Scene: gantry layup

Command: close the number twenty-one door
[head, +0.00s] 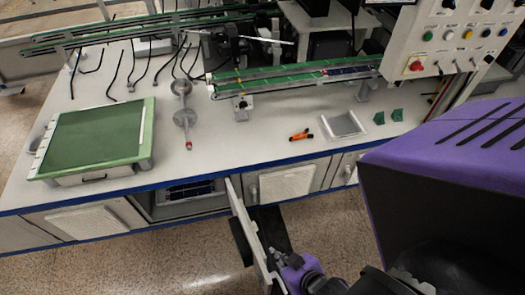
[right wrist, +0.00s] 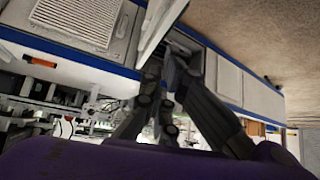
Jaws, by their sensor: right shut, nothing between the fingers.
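One cabinet door (head: 244,228) under the bench stands open, swung out toward me and seen nearly edge-on. Its number cannot be read. The open compartment (head: 150,208) to its left shows a dark blue panel inside. My right gripper (head: 277,257) is low in front of the bench, close to the free end of the door; whether it touches is unclear. In the right wrist view its dark fingers (right wrist: 168,85) are together and empty, with the pale door (right wrist: 158,28) just beyond them. My left gripper is not in view.
Other cabinet doors (head: 287,182) along the bench front look shut. On the white bench top (head: 235,140) are a green framed panel (head: 95,138), a spindle-like rod (head: 184,115), orange-handled tool (head: 301,135) and a conveyor (head: 290,75). A control box (head: 450,45) stands at right.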

